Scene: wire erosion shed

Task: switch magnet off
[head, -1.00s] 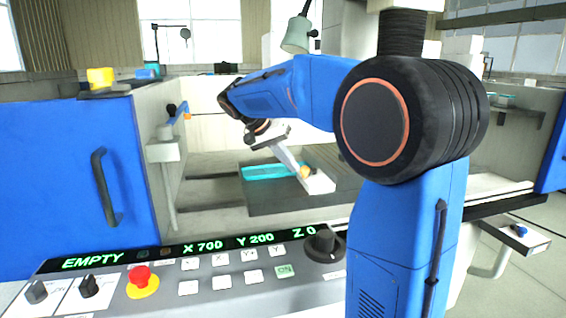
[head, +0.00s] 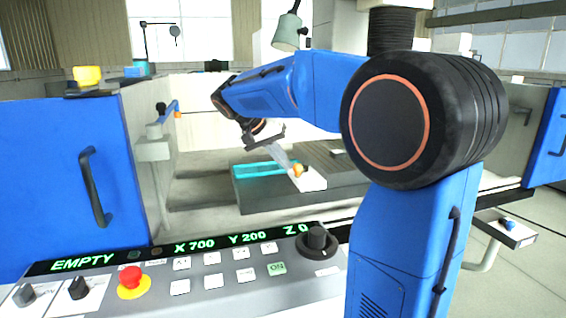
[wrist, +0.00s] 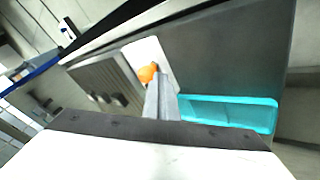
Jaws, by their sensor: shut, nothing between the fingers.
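An orange knob (head: 299,168) stands on a white plate (head: 313,183) on the dark grey block (head: 262,199) inside the machine. The knob (wrist: 147,73) also shows in the wrist view, close beside the left side of my fingertips. My gripper (wrist: 163,77) is shut and empty, its fingers pointing at the white plate. In the head view my gripper (head: 288,163) comes down from the upper left and ends right by the knob. I cannot tell whether the fingertips touch the knob. The lower part of the plate is hidden behind the fingers in the wrist view.
A turquoise tray (wrist: 232,113) lies beside the plate. On its other side is a ridged grey block (wrist: 108,78) with dark pegs. The control panel (head: 215,284) stands in front, with a red button (head: 128,277). A blue door (head: 50,190) is at left.

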